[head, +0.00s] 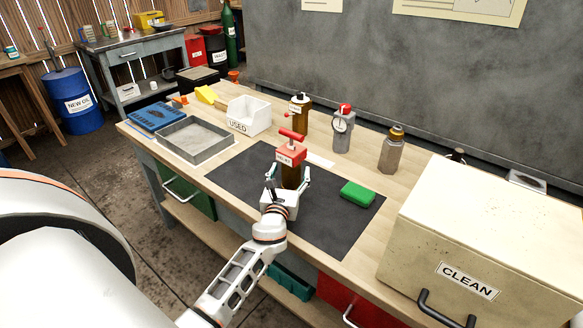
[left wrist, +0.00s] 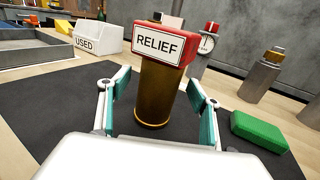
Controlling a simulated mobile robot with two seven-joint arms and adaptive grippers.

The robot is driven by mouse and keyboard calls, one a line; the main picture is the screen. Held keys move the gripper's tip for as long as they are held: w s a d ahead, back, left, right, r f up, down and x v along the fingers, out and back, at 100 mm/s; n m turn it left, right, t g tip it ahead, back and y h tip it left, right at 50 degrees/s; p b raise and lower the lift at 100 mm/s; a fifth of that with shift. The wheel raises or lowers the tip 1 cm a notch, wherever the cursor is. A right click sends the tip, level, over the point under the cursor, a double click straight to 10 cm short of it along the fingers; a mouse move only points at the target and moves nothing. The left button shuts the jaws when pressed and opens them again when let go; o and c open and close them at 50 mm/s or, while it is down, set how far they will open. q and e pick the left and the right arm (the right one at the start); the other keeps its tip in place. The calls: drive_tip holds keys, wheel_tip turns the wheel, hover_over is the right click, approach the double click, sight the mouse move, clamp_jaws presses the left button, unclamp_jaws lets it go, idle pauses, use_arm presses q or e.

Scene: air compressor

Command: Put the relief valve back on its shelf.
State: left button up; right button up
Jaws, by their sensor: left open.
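The relief valve is a brass cylinder with a red block top labelled RELIEF (head: 291,154) and a red cross handle. It stands upright on the black mat (head: 340,222), and shows large in the left wrist view (left wrist: 158,88). My left gripper (head: 287,182) is open, with one finger on each side of the brass body; it also shows in the left wrist view (left wrist: 160,88). My right gripper is not in view. I cannot make out which place is the valve's shelf.
A green block (head: 358,193) lies right of the valve. Behind stand a brass bottle (head: 299,116), a gauge unit (head: 342,132) and a grey bottle (head: 391,152). A USED bin (head: 248,114) and grey tray (head: 195,139) are left; a CLEAN box (head: 480,235) blocks the right.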

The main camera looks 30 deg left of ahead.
use_arm(q)
drive_tip(key=shift+x, duration=1.15)
drive_tip(key=c, duration=1.6)
drive_tip(key=shift+r, duration=0.1)
drive_tip(key=shift+c, duration=0.7)
drive_tip(key=shift+r, duration=0.1)
